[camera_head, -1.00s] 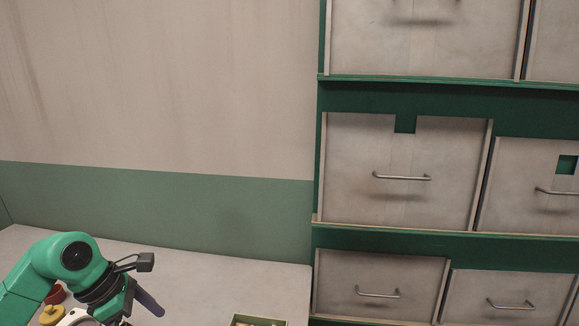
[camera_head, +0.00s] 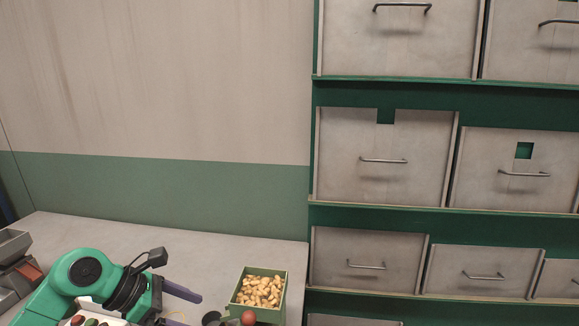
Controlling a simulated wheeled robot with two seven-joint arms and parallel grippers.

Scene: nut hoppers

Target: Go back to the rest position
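My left arm comes in at the lower left, green with a black wrist and a small camera on top. The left gripper (camera_head: 182,305) shows dark purple fingers pointing right, with a gap between them. It looks open and is left of a green box (camera_head: 285,290) full of nuts (camera_head: 260,291). Nothing shows between the fingers. My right arm and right gripper are out of the picture.
A grey counter (camera_head: 215,249) runs along the wall. A cabinet of hopper drawers with metal handles (camera_head: 383,160) fills the right. Grey equipment (camera_head: 14,262) stands at the far left. A red knob (camera_head: 248,317) is in front of the box.

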